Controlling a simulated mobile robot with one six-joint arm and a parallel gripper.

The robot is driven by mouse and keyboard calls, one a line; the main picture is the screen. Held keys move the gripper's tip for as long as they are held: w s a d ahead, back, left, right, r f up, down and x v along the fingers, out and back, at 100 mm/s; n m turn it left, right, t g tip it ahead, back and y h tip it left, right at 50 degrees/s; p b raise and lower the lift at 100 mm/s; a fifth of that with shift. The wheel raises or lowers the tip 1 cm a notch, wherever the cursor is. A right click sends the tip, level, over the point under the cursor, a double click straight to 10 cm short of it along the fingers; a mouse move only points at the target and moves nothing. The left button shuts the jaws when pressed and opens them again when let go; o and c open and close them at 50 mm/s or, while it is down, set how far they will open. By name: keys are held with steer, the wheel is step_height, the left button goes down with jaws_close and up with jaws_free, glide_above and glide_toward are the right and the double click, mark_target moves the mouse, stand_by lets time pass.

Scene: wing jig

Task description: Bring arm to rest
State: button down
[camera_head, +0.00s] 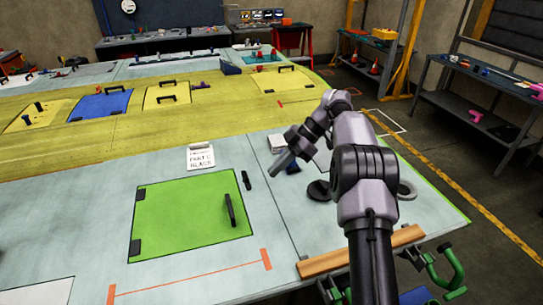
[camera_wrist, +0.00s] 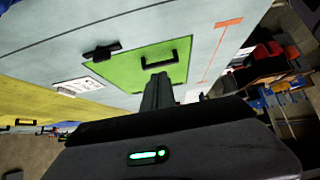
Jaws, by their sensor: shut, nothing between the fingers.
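My arm reaches up from the bottom of the head view and bends left over the pale wing surface. My gripper (camera_head: 281,165) is at its end, above the wing, to the right of the green panel (camera_head: 185,215) and apart from it. In the wrist view the gripper fingers (camera_wrist: 157,90) show as one dark closed block, with nothing held. The green panel also shows there (camera_wrist: 140,68), beyond the fingers, with its black handle (camera_wrist: 160,58).
A white label card (camera_head: 201,157) lies behind the green panel. A wooden strip (camera_head: 350,255) and green clamps (camera_head: 445,270) sit at the wing's near edge. A dark side table (camera_head: 480,85) stands at the right. The floor between it and the wing is mostly clear.

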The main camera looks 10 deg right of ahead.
steer(key=s+a+r+m+t+h+b, duration=0.1)
steer(key=s+a+r+m+h+b, duration=0.15)
steer(key=s+m+b, duration=0.45)
steer(key=s+a+r+m+t+h+b, duration=0.15)
steer(key=s+a+r+m, duration=0.25)
steer(key=s, duration=0.4)
steer(key=s+f+m+t+h+b, duration=0.1)
steer(key=s+f+m+t+b, duration=0.1)
steer(key=s+f+m, duration=0.4)
steer(key=s+f+m+t+h+b, duration=0.1)
steer(key=s+f+m+b, duration=0.4)
steer(key=s, duration=1)
steer(key=shift+s+a+f+m+t+h, duration=0.2)
steer(key=shift+a+f+m+t+h, duration=0.1)
steer(key=shift+a+f+m+t, duration=0.2)
steer(key=shift+d, duration=0.1)
